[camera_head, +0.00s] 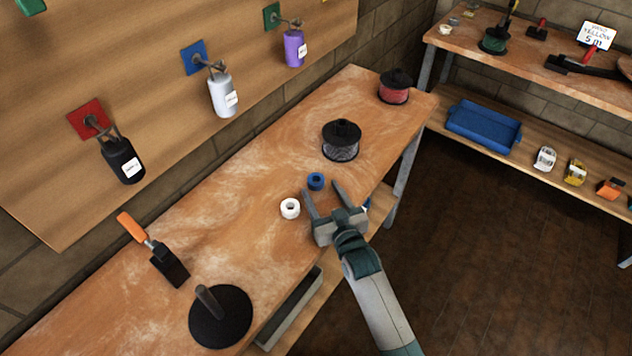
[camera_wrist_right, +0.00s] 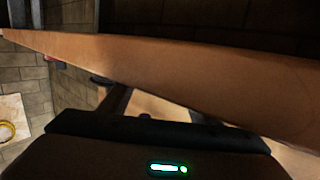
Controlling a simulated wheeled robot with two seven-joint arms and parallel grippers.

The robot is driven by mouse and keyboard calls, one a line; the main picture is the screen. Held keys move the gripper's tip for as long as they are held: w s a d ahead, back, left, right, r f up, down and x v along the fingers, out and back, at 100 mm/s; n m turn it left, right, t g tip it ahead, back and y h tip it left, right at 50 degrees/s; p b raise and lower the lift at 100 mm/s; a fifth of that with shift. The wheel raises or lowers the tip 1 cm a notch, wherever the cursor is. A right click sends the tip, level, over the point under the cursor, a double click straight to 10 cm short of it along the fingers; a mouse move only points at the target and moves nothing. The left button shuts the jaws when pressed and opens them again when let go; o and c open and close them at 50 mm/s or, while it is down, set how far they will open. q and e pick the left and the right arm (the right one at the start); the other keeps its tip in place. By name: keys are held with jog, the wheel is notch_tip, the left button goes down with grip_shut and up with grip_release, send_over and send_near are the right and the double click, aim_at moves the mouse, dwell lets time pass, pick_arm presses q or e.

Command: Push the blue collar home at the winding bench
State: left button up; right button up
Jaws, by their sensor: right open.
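The blue collar (camera_head: 316,181) is a small ring lying on the near wooden bench (camera_head: 225,205) in the head view. My right gripper (camera_head: 323,189) is open at the bench's right edge, its two fingers pointing toward the collar. The collar shows near the fingertips, between their lines; I cannot tell whether they touch. The far bench (camera_head: 530,60) carries a sign (camera_head: 596,37) reading a yellow winding of 5 m. The right wrist view shows my dark fingers (camera_wrist_right: 118,103) and a bench edge (camera_wrist_right: 150,70), but no collar. My left gripper is out of view.
A white collar (camera_head: 290,208) lies left of the blue one. A dark spool (camera_head: 341,141) and a red spool (camera_head: 394,87) stand beyond. A black disc with a peg (camera_head: 221,316) and an orange-handled tool (camera_head: 152,247) are nearer. Bottles hang on the wall board.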

aim_at(319, 186)
jog(key=shift+b+x, duration=1.8)
jog(key=shift+x, duration=0.45)
jog(key=shift+w+a+r, duration=0.1)
jog(key=shift+w+a, duration=0.1)
jog(key=shift+w, duration=0.1)
jog(key=c, duration=1.2)
